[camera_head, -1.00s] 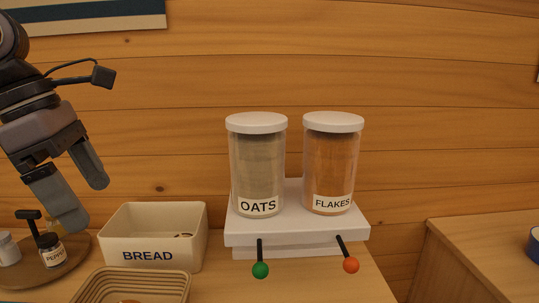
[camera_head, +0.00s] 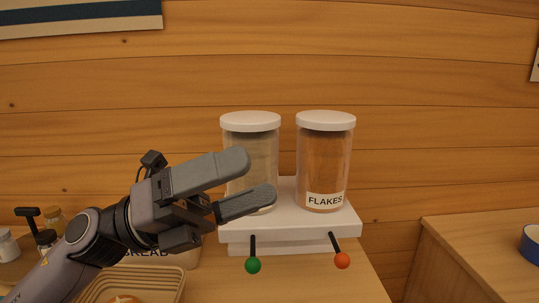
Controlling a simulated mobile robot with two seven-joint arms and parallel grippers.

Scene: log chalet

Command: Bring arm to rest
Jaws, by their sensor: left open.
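My left gripper (camera_head: 260,179) is open and empty. It reaches in from the lower left and points right, its fingers in front of the oats jar (camera_head: 250,134) in the picture. That jar has a white lid, and its label is hidden behind the fingers. The flakes jar (camera_head: 325,160) stands to its right, fully in view. Both jars stand on a white dispenser stand (camera_head: 300,222) with a green-knobbed lever (camera_head: 253,265) and an orange-knobbed lever (camera_head: 342,260). My right gripper is not in view.
My left arm mostly hides the bread bin (camera_head: 190,259). A ribbed basket (camera_head: 172,285) holding something orange-brown is in front of it. Small jars (camera_head: 8,246) stand at the far left. A separate wooden counter (camera_head: 480,250) with a blue object (camera_head: 531,245) is at right, beyond a gap.

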